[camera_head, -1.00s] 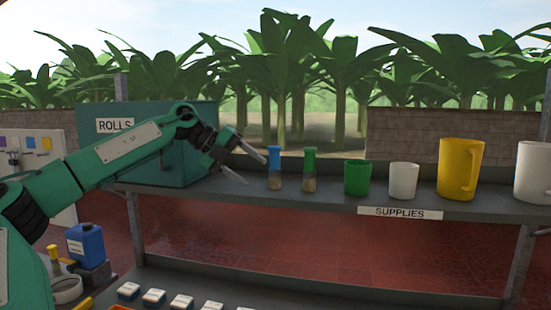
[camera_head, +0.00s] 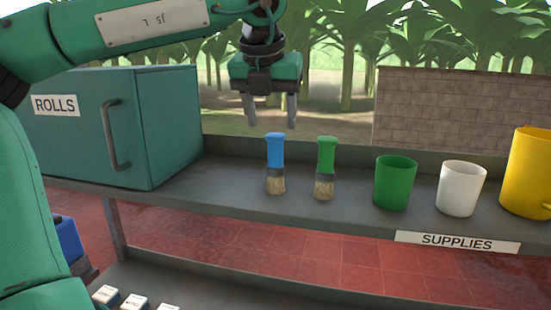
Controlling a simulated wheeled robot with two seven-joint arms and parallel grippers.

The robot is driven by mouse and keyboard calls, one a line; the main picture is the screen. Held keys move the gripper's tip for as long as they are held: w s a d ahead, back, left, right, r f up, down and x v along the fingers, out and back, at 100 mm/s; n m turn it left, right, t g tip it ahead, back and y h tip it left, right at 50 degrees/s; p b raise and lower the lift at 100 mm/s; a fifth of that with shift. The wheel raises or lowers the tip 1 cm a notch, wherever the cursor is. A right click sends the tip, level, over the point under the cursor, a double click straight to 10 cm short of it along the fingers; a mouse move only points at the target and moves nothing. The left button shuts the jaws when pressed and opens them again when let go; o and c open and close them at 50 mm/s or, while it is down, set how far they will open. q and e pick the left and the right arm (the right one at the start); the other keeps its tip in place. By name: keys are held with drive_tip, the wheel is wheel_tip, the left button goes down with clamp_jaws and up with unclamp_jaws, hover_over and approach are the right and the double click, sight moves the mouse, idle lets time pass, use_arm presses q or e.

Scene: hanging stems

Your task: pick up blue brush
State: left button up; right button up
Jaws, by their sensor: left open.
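The blue brush (camera_head: 275,160) stands upright on the grey supplies shelf, bristles down and blue handle up. My left gripper (camera_head: 272,123) is above it, pointing down, with its two fingers apart and nothing between them. In the picture the fingertips are just above the top of the blue handle, one to each side; how far off they are in depth I cannot tell. A green brush (camera_head: 325,165) stands upright close to the right of the blue one. My right gripper is out of view.
A green ROLLS cabinet (camera_head: 165,130) stands on the left of the shelf (camera_head: 225,190). A green cup (camera_head: 395,185), a white cup (camera_head: 461,190) and a yellow mug (camera_head: 528,170) stand to the right. A low lip runs along the shelf's back.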

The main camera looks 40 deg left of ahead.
sight(274, 142)
use_arm(q)
drive_tip(key=x, duration=0.3)
drive_tip(key=shift+w+a+r, duration=0.1)
drive_tip(key=shift+w+a, duration=0.05)
drive_tip(key=shift+w+f+p, duration=0.15)
drive_tip(key=shift+f+p, duration=0.15)
drive_tip(key=shift+f, duration=0.15)
drive_tip(key=shift+f+p, duration=0.15)
drive_tip(key=shift+p, duration=0.3)
drive_tip(key=p+x, duration=0.2)
drive_tip(key=x, duration=0.2)
drive_tip(key=shift+w+a, duration=0.1)
drive_tip(key=shift+a, duration=0.1)
drive_tip(key=shift+f, duration=0.25)
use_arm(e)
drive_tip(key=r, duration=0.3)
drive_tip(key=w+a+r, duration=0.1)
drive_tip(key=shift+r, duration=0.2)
use_arm(q)
drive_tip(key=shift+d, duration=0.1)
drive_tip(key=shift+c, duration=0.8)
drive_tip(key=c, duration=0.8)
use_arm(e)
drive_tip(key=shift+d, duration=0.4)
